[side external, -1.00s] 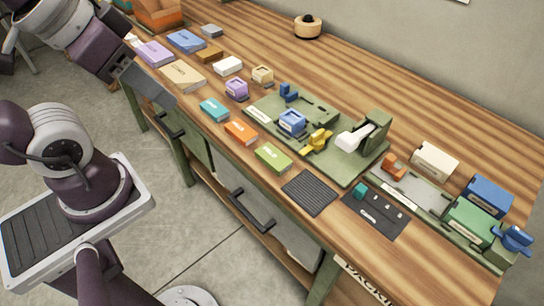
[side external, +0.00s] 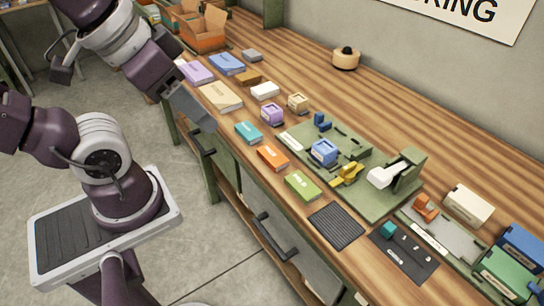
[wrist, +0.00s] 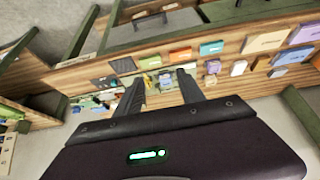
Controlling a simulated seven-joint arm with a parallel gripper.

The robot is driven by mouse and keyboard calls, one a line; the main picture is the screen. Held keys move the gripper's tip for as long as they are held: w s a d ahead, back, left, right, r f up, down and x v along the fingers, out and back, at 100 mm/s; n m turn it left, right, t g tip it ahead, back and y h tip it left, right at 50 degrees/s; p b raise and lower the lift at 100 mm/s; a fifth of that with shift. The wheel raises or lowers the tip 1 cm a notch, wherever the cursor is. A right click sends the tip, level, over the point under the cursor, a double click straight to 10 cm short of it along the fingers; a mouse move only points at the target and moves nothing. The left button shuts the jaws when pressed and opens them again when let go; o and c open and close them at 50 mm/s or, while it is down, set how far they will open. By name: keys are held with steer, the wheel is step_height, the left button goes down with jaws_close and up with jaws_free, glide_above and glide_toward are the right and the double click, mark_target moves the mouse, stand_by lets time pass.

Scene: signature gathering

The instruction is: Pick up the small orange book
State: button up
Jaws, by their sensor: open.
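The small orange book (side external: 272,158) lies flat near the table's front edge, between a teal book (side external: 248,132) and a green book (side external: 303,186). The orange book also shows in the wrist view (wrist: 180,54), beyond the fingers and apart from them. My gripper (side external: 203,118) is at the front edge of the table, left of the teal book in the side view. In the wrist view my gripper (wrist: 161,82) has its two fingers spread with nothing between them.
Behind the row lie a purple block (side external: 272,114), a tan book (side external: 221,96) and other small items. A green fixture board (side external: 385,203) stands to the right, with a dark ribbed mat (side external: 336,225) in front. Drawer handles (side external: 274,236) stick out below the edge.

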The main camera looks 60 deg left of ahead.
steer(key=o, duration=0.3)
